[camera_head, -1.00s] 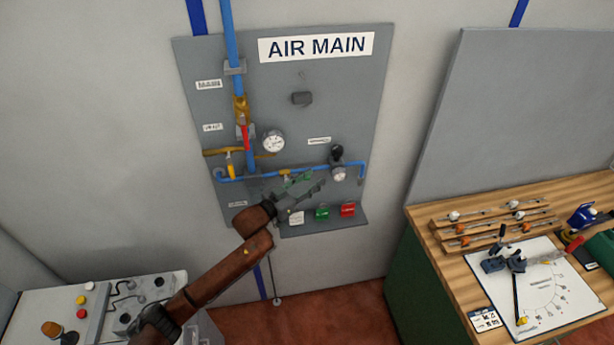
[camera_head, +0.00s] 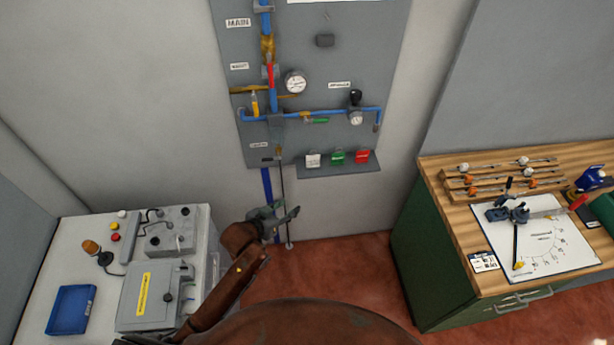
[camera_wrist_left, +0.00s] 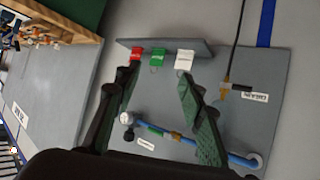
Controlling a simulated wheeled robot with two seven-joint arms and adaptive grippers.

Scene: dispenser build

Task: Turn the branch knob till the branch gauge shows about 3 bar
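The branch knob (camera_head: 356,97) is a black knob on top of the fitting at the right end of the blue branch pipe. The branch gauge (camera_head: 356,118), small, round and white, sits just below it; its needle is too small to read. My left gripper (camera_head: 285,214) is below the panel, well apart from the knob. Its fingers are spread with nothing between them in the left wrist view (camera_wrist_left: 158,82). My right gripper is not in view.
The panel (camera_head: 320,60) carries a larger gauge (camera_head: 295,82), a red handle (camera_head: 270,75), a yellow handle (camera_head: 254,103) and a green handle (camera_head: 318,121). A shelf (camera_head: 335,170) with white, green and red tags juts out below. A wooden-topped bench (camera_head: 450,215) stands right, a white-topped one left.

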